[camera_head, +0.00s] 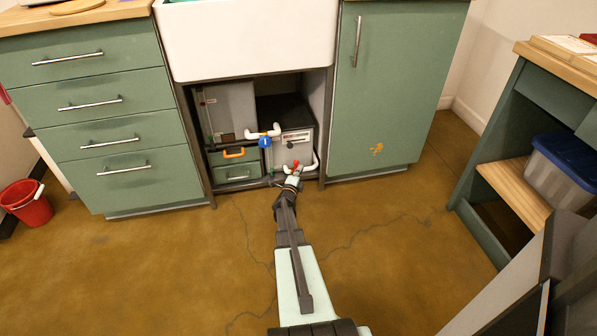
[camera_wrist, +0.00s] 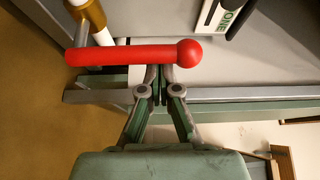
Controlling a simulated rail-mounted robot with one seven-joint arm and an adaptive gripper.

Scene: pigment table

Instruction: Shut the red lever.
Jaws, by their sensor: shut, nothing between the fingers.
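The red lever (camera_wrist: 130,54) lies crosswise in the wrist view, a rod with a round knob at its right end. It is fixed by a metal stem next to a white and brass pipe (camera_wrist: 92,18). My gripper (camera_wrist: 160,74) is shut and empty, its fingertips at the lever near the knob end. The lever overlaps the tips, so I cannot tell whether they touch. In the head view the lever (camera_head: 295,166) is a small red spot in the open space under the sink, just beyond my gripper (camera_head: 291,182).
A blue valve handle (camera_head: 265,142) sits on the pipe above and left of the lever. Green drawers (camera_head: 238,172) and a grey box (camera_head: 298,142) stand behind in the cabinet opening. Cabinets (camera_head: 393,90) flank it. A red bucket (camera_head: 28,206) stands at left. The floor in front is clear.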

